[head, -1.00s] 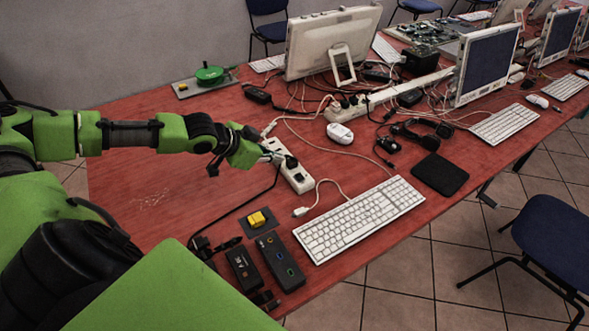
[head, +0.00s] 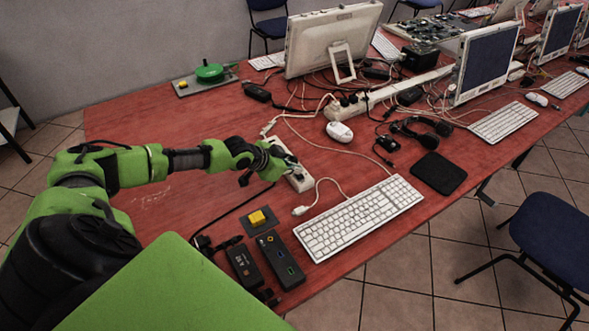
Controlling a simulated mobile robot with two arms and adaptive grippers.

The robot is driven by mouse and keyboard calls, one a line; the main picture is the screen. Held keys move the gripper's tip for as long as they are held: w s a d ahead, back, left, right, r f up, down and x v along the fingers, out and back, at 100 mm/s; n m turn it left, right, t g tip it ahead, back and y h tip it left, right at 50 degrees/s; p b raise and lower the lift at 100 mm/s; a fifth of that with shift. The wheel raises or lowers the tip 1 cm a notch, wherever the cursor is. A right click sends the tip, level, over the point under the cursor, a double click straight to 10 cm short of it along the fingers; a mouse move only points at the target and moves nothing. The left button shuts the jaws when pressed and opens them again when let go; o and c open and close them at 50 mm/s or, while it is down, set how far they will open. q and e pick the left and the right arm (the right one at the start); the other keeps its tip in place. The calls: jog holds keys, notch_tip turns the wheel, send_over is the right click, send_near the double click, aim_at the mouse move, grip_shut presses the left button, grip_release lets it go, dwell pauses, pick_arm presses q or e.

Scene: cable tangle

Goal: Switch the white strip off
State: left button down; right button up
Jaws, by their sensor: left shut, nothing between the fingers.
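A short white power strip (head: 300,180) lies on the red table near the middle of the head view. The fingers cover part of the strip's top. I cannot tell whether they touch it, and the switch cannot be made out. A longer white strip (head: 378,97) with black plugs lies farther back among cables. My right gripper is not in view.
A yellow button (head: 258,218) and dark boxes (head: 280,260) lie in front. A green-topped device (head: 208,74) is at the back left. The left table area is mostly clear.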

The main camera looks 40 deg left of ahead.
pick_arm(q)
jog(key=shift+f, duration=0.5)
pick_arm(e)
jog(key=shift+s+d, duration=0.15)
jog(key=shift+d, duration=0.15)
